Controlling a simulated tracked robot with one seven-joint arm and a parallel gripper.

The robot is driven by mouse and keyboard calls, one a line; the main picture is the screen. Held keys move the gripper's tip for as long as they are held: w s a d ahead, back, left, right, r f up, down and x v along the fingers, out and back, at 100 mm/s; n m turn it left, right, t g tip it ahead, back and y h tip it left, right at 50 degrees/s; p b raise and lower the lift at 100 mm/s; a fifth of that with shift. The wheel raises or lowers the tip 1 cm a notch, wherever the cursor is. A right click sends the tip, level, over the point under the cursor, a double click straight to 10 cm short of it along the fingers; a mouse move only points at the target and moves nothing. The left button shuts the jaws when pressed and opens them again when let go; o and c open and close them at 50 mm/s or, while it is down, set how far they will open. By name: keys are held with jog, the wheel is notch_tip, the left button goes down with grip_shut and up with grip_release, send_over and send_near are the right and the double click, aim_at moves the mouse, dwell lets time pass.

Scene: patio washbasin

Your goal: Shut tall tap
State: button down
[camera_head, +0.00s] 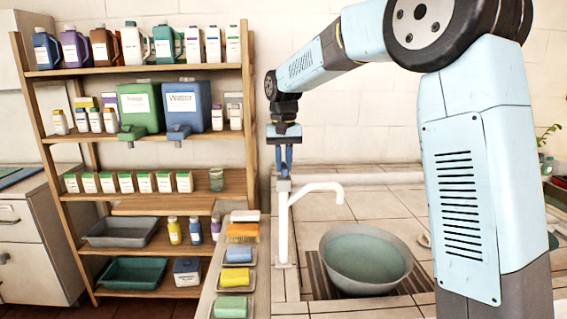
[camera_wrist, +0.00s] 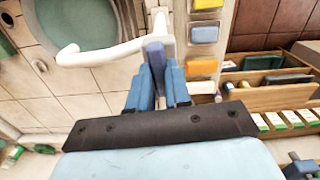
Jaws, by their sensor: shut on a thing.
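The tall tap (camera_head: 283,230) is white and upright, left of the basin, with its spout (camera_head: 318,187) reaching right toward the basin. In the wrist view the spout (camera_wrist: 100,52) runs left from the tap's top. My gripper (camera_head: 285,170) comes down from above onto the top of the tap. Its blue fingers (camera_wrist: 156,82) are shut on the grey-blue tap handle (camera_wrist: 154,50), which the fingers partly hide. I see no clear stream of water below the spout.
A grey bowl (camera_head: 330,267) holding greenish water stands on a slatted drain right of the tap. Sponges and cloths on small trays, including a yellow one (camera_head: 232,278), line the counter left of the tap. A wooden shelf (camera_head: 150,204) with bottles and boxes stands farther left.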

aim_at(283, 165)
jog(key=shift+w+r+m, duration=0.1)
jog(key=shift+m, duration=0.4)
jog(key=c, duration=1.1)
grip_release()
jog(key=shift+o, duration=0.2)
notch_tip(283, 165, up, 14)
jog(key=shift+f, duration=0.2)
